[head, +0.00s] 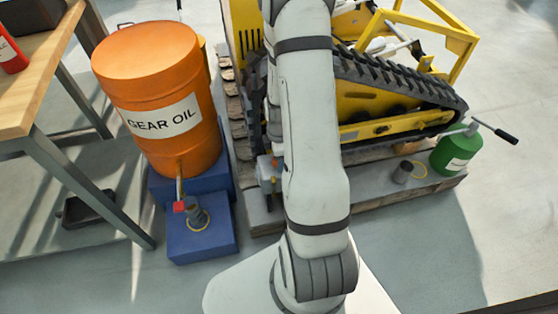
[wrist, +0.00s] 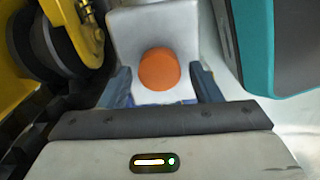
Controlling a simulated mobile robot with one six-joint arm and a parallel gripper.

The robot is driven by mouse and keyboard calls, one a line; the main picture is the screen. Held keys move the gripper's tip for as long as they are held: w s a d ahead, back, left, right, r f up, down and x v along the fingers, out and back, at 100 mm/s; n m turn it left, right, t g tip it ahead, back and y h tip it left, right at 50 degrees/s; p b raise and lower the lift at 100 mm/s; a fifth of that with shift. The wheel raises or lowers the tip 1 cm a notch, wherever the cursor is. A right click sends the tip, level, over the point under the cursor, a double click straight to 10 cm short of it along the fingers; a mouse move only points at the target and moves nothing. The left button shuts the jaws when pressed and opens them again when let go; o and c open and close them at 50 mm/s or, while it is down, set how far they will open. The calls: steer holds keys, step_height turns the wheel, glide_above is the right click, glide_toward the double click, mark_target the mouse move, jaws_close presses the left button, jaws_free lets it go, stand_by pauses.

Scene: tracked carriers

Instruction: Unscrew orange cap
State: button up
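The orange cap (wrist: 158,66) is round and sits against a pale grey housing (wrist: 125,28) in the wrist view. My gripper (wrist: 160,78) is open, with one dark finger on each side of the cap and a visible gap to it on both sides. I cannot tell how deep the fingers reach along the cap. In the head view my arm covers most of this area. A small grey block (head: 267,172) with an orange spot shows beside the arm, and my gripper is hidden there.
The yellow tracked carrier (head: 375,105) stands on a pallet (head: 435,187) behind my arm. An orange gear oil drum (head: 160,90) stands on a blue base (head: 200,242) at left. A green can (head: 455,152) stands right. In the wrist view a teal panel (wrist: 275,45) is close at right.

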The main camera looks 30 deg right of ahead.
steer(key=shift+o, duration=0.3)
steer(key=m, duration=0.6)
steer(key=shift+m, duration=0.4)
steer(key=m, duration=0.3)
steer(key=shift+m, duration=0.3)
steer(key=m, duration=0.3)
steer(key=shift+m, duration=0.4)
steer(key=m, duration=0.3)
steer(key=shift+m, duration=0.4)
steer(key=m, duration=0.3)
steer(key=shift+m, duration=0.4)
steer(key=m, duration=0.3)
steer(key=shift+m, duration=0.4)
steer(key=m, duration=0.3)
steer(key=shift+m, duration=0.3)
